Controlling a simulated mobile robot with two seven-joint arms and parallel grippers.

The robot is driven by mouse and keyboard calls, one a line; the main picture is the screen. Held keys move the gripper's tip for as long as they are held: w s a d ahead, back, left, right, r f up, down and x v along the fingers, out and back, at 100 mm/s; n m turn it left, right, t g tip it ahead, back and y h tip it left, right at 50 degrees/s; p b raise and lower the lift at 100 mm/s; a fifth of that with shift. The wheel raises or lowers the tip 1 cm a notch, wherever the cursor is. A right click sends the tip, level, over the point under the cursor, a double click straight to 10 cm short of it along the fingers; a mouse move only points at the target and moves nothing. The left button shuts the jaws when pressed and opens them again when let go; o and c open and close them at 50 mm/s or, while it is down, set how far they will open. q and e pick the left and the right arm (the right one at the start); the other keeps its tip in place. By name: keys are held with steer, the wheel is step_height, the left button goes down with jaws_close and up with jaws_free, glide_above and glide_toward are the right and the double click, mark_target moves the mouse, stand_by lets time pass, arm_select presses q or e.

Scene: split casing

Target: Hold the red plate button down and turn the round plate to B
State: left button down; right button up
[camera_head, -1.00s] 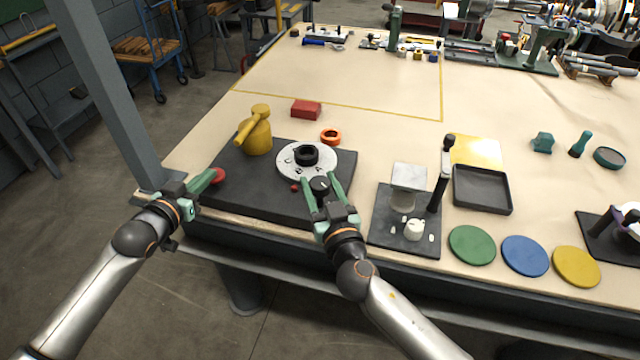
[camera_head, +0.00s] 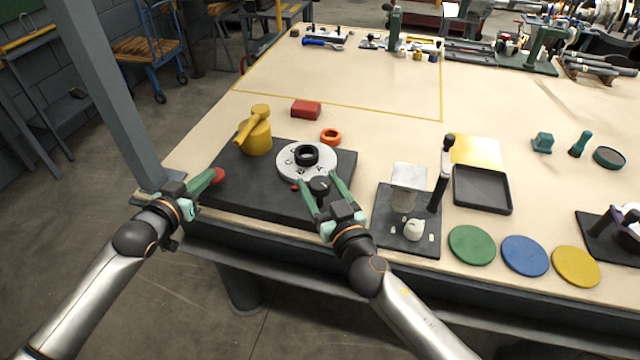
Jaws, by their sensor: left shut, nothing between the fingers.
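The round plate (camera_head: 286,172) is a light disc with a black ring-shaped hub, lying on a dark base (camera_head: 255,195). Letters show on its face, among them B and A towards the front. A small red piece (camera_head: 295,187) sits on the base by its front edge. The red button (camera_head: 219,175) is at the base's left side. My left gripper (camera_head: 215,177) is shut and empty, its tips at the button; I cannot tell how far the button is pressed. My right gripper (camera_head: 318,178) is open at the plate's front edge, with a black knob (camera_head: 319,186) between its fingers.
A yellow lever on a post (camera_head: 257,138) stands behind on the base. An orange ring (camera_head: 331,137) and a red block (camera_head: 306,109) lie beyond. A second dark board (camera_head: 390,235) with a lever stands close to my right gripper's right. A grey column (camera_head: 110,90) rises at the left.

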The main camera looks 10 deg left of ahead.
arm_select(q)
steer(key=shift+f, duration=0.15)
arm_select(e)
steer(key=shift+o, duration=0.8)
steer(key=shift+s, duration=0.1)
steer(key=v, duration=1.2)
arm_select(q)
step_height(320, 180, up, 4)
steer(key=p, duration=0.4)
steer(key=shift+r+p, duration=0.25)
steer(key=shift+p, duration=0.1)
steer(key=shift+s, duration=0.3)
steer(key=v, duration=0.9)
steer(key=shift+s, duration=0.25)
arm_select(e)
steer(key=r, duration=0.5)
steer(key=shift+s, duration=0.4)
